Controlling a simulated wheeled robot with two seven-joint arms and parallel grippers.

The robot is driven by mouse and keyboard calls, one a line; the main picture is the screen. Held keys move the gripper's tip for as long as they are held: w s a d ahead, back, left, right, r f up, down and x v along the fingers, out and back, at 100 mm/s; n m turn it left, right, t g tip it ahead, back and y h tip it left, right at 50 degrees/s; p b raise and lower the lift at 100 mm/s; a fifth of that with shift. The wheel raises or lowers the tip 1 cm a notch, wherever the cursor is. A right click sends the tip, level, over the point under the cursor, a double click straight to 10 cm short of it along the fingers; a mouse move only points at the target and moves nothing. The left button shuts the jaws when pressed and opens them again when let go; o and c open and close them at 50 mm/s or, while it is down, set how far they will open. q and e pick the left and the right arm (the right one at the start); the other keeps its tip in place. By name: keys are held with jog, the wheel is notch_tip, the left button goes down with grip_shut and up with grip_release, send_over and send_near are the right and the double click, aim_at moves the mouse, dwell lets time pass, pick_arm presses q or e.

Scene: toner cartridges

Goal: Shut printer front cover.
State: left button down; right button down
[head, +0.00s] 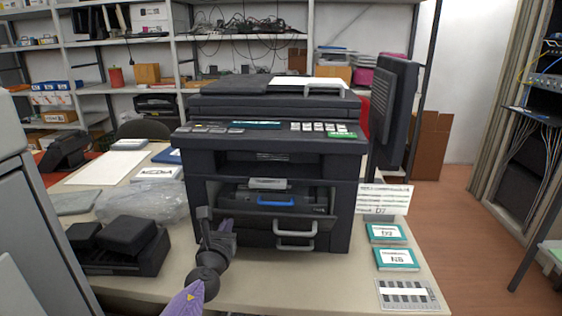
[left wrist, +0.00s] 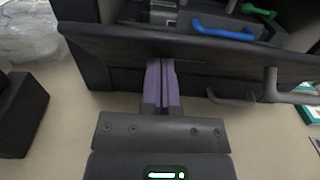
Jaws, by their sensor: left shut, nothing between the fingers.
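The dark printer (head: 275,145) stands on the table. Its front cover (head: 258,236) is tilted outward at the bottom of the front opening, with a grey handle (head: 296,229) on it. A cartridge with a blue handle (head: 276,202) sits inside behind the cover. My left gripper (head: 226,226) is shut and empty at the left part of the cover's outer face. My right gripper is not in view.
A black device (head: 120,245) and a clear plastic bag (head: 145,203) lie left of my arm. Teal-and-white boxes (head: 396,259) and a label card (head: 408,295) are at the table's right. The table in front of the printer (head: 330,285) is clear.

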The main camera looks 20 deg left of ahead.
aim_at(228, 216)
pick_arm(q)
jog(key=shift+w+a+r, duration=0.15)
jog(key=shift+w+r, duration=0.15)
jog(key=shift+w, duration=0.2)
jog(key=shift+w+a+r, duration=0.1)
jog(key=shift+w+r, duration=0.2)
jog(key=shift+w, duration=0.2)
jog(key=shift+w+r, duration=0.2)
jog(key=shift+b, duration=0.3)
jog(key=shift+b+x, duration=0.65)
jog(key=shift+x, duration=0.15)
jog(key=shift+w+a+r+b, duration=0.15)
jog(key=shift+w+r+b, duration=0.1)
jog(key=shift+w+b, duration=0.15)
jog(key=shift+w+r, duration=0.15)
